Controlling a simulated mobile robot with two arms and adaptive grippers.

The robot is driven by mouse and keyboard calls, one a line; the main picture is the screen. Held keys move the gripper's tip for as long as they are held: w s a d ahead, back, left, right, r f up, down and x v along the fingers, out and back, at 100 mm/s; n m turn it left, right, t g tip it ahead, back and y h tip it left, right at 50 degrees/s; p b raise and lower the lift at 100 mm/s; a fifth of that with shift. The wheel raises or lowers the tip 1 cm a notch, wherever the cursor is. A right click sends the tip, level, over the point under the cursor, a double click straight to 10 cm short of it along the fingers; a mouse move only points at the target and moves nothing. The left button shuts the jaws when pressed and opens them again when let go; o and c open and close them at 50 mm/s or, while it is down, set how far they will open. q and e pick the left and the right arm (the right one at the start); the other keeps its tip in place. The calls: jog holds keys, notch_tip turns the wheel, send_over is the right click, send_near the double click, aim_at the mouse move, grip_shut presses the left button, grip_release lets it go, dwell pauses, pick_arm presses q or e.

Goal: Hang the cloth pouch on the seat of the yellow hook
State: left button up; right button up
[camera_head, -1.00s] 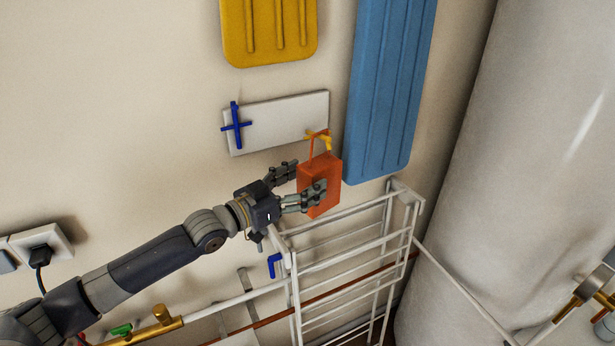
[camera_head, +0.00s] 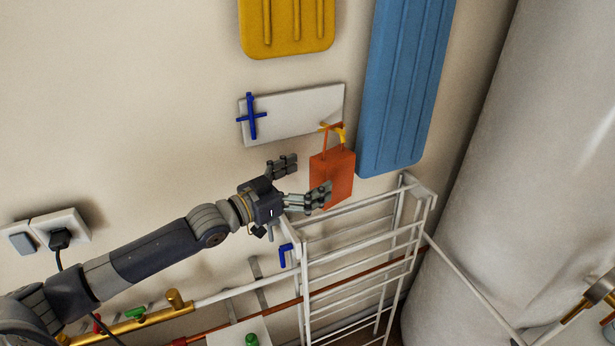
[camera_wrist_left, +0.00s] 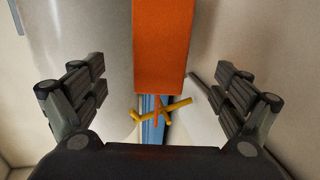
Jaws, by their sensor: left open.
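The orange cloth pouch (camera_head: 331,172) hangs by its thin loop from the yellow hook (camera_head: 333,130) at the lower right of a white plate (camera_head: 295,115) on the wall. My left gripper (camera_head: 308,178) is open beside the pouch, to its left, with one finger overlapping the pouch's lower left in the head view. In the left wrist view the pouch (camera_wrist_left: 160,45) lies between the spread fingers, clear of both, and the yellow hook (camera_wrist_left: 176,109) shows beyond it with the loop near it. The exact seating of the loop on the hook is too small to tell. My right gripper is not in view.
A blue cross-shaped hook (camera_head: 252,118) is on the plate's left. A blue ribbed panel (camera_head: 405,90) hangs to the right, a yellow one (camera_head: 287,25) above. A white rack (camera_head: 365,235) stands just below the pouch. A large pale cylinder (camera_head: 500,180) fills the right.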

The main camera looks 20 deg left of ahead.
pick_arm(q)
jog(key=shift+s, duration=0.1)
jog(key=v, duration=1.2)
dwell(0.4)
